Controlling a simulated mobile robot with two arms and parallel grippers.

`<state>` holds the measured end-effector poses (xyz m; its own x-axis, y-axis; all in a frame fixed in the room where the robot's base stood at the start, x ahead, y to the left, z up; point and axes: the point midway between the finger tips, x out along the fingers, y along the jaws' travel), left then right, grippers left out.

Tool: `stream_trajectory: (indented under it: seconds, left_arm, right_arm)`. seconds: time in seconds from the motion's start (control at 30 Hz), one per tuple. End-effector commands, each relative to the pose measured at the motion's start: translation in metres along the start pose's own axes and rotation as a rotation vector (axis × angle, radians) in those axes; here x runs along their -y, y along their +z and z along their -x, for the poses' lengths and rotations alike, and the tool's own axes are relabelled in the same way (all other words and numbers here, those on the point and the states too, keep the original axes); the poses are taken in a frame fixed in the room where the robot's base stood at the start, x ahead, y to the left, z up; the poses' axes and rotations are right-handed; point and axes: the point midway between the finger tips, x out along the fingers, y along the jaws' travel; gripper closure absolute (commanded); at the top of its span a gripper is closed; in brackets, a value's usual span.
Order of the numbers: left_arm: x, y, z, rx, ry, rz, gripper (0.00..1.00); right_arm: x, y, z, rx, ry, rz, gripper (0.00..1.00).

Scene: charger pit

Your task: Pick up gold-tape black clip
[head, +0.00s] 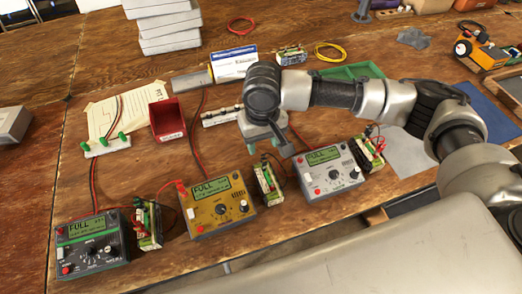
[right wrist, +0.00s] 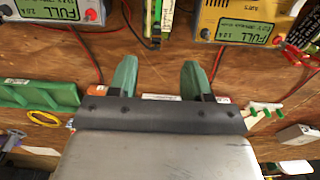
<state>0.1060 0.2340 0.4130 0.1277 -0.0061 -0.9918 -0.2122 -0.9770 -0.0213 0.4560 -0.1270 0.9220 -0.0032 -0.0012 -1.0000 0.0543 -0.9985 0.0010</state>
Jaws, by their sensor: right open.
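The gold charger (head: 218,204) stands at the front of the bench with its display reading FULL; it also shows at the upper right of the right wrist view (right wrist: 242,22). I cannot make out a black clip with gold tape for certain. A battery pack (head: 267,179) with wires on top stands just right of the gold charger. My right gripper (head: 268,148) is open and hangs above the bench behind the gap between the gold and white chargers. In the right wrist view its green fingers (right wrist: 158,72) are apart, with bare wood between them. My left gripper is out of view.
A white charger (head: 327,172) and a black-green charger (head: 92,243) flank the gold one, with battery packs beside them. A red bin (head: 167,121), a green tray (head: 350,71) and a strip with green knobs (head: 106,145) lie behind. Red and black cables cross the wood.

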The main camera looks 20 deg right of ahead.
Motion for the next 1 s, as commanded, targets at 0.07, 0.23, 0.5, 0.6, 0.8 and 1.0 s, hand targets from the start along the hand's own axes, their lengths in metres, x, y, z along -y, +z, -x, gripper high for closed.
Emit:
stream_trajectory:
  seconds: [0.07, 0.23, 0.5, 0.6, 0.8, 1.0]
  left_arm:
    - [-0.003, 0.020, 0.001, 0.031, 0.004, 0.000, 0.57]
    - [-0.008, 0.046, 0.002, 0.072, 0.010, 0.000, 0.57]
    - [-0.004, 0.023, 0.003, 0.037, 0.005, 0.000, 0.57]
    - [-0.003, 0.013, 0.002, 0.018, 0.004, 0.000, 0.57]
    - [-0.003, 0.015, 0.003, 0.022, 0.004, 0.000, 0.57]
    - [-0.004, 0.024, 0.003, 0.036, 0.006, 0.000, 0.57]
  right_arm:
    - [0.000, 0.000, -0.015, 0.002, 0.002, 0.000, 0.51]
    - [0.000, 0.000, -0.034, 0.000, 0.001, 0.001, 0.51]
    - [-0.005, -0.003, -0.062, 0.000, 0.001, 0.002, 0.51]
    - [-0.006, -0.004, -0.078, -0.001, 0.001, 0.003, 0.51]
    - [-0.005, -0.004, -0.090, -0.002, 0.000, 0.004, 0.51]
    - [-0.005, -0.004, -0.090, -0.002, -0.001, 0.004, 0.56]
